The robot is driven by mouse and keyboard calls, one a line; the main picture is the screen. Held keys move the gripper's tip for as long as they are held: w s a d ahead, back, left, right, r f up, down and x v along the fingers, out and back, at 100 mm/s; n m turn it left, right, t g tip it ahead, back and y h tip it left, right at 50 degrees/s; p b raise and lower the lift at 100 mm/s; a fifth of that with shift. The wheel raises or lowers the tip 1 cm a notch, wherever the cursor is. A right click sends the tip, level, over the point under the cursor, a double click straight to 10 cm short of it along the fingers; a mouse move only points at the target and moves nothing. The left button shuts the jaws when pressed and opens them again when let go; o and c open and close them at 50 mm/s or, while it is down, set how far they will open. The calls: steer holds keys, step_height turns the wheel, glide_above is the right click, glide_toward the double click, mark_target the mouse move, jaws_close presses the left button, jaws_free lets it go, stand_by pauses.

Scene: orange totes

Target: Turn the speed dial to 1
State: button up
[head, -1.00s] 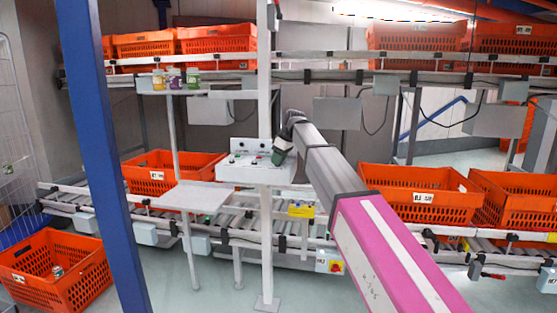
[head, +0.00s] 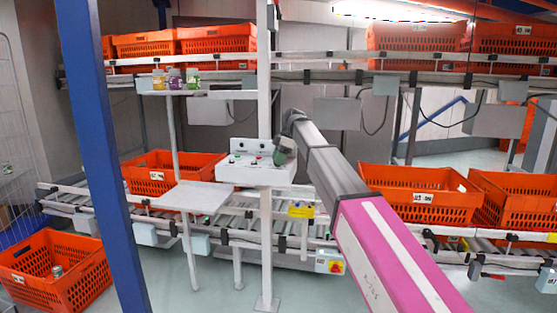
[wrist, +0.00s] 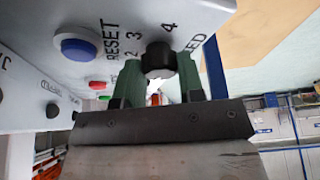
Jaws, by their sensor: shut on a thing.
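The speed dial (wrist: 158,56) is a black knob with a grey end on a white control panel (wrist: 40,20). It sits beside the printed numbers 2, 3 and 4 and the partly covered word ending in "ED". My gripper (wrist: 158,75) has its two green fingers on either side of the dial and is shut on it. I cannot read which number the dial points to. In the head view my gripper (head: 281,155) is at the right end of the white control box (head: 255,175), and the dial is hidden there.
A blue button (wrist: 77,45) labelled RESET is left of the dial, with small red and green buttons nearby. A white post (head: 265,100) stands right beside the control box. A shelf (head: 190,197) is at its left. Orange totes (head: 420,200) stand on conveyors around.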

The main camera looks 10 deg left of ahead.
stand_by(0.3)
steer(key=o, duration=0.9)
steer(key=v, duration=1)
steer(key=shift+w+d+r, duration=0.15)
steer(key=shift+d+r, duration=0.05)
steer(key=shift+r, duration=0.15)
